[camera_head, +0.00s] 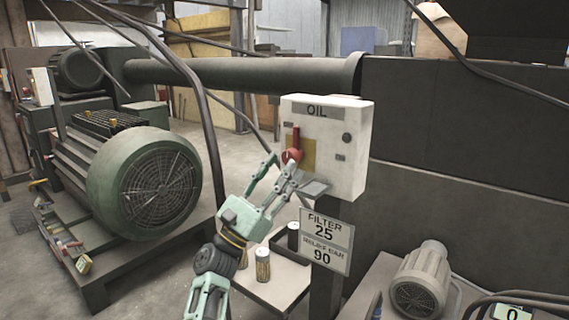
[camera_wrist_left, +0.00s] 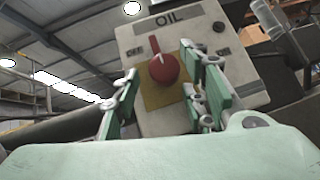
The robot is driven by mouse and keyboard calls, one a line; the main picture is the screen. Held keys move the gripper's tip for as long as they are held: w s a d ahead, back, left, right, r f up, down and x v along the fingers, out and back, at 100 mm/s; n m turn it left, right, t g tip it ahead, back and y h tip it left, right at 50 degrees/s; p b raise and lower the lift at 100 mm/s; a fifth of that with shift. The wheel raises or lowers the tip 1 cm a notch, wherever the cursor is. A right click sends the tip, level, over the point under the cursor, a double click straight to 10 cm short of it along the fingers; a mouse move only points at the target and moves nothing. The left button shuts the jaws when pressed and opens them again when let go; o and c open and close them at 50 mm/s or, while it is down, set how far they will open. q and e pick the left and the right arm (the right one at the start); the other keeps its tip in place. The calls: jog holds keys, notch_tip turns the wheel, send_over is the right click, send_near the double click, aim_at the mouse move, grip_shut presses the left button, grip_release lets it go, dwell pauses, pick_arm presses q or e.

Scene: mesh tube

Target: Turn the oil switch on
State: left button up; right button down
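The oil switch is a red rotary knob with a handle (camera_head: 293,150) on a yellow plate, on the front of a white box (camera_head: 355,115) labelled OIL. Its handle points roughly upward in both views. In the left wrist view the red knob (camera_wrist_left: 164,70) sits between small dark labels on either side, too small to read surely. My left gripper (camera_head: 281,168) is open in front of the box, just below and left of the knob. In the left wrist view its fingers stand apart on either side of the knob, with nothing held. My right gripper is not in view.
A FILTER 25 sign (camera_head: 326,240) hangs below the box. A small table (camera_head: 272,291) with cans stands under my left arm. A large green motor (camera_head: 150,185) is at left, a grey motor (camera_head: 420,280) at lower right. Dark cables hang across the view.

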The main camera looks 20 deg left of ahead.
pick_arm(q)
jog(key=shift+x, duration=1.1)
jog(key=shift+a, duration=0.1)
jog(key=c, duration=1)
